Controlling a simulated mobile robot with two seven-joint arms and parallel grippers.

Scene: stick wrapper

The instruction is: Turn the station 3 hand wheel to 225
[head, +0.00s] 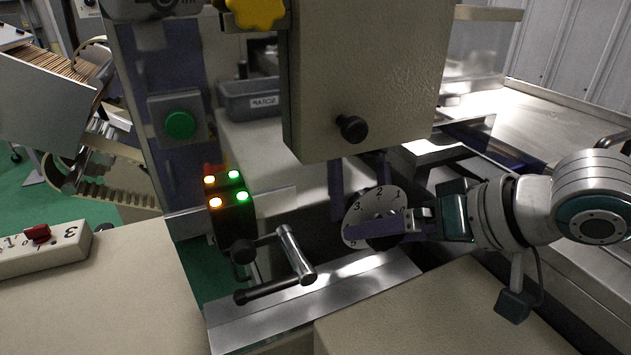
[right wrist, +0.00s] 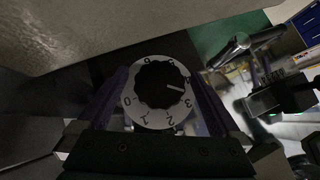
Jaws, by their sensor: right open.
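A round white dial plate with black numbers (head: 353,212) sits low on the machine, partly covered by my right gripper (head: 388,220). In the right wrist view the plate (right wrist: 132,112) surrounds a black ribbed knob (right wrist: 157,86) with a white line. That line points to the right, a little above the 3; I cannot read an exact value. My right gripper (right wrist: 158,100) is open, with one finger on either side of the dial. I cannot tell whether the fingers touch the knob. No mark shows that this is station 3. My left gripper is not in view.
A black crank handle with metal bars (head: 275,266) stands left of the dial, below a box with lit lamps (head: 230,205). A beige housing (head: 375,75) with a black knob (head: 351,128) overhangs above. A box marked 3 (head: 60,250) carries a red switch at far left.

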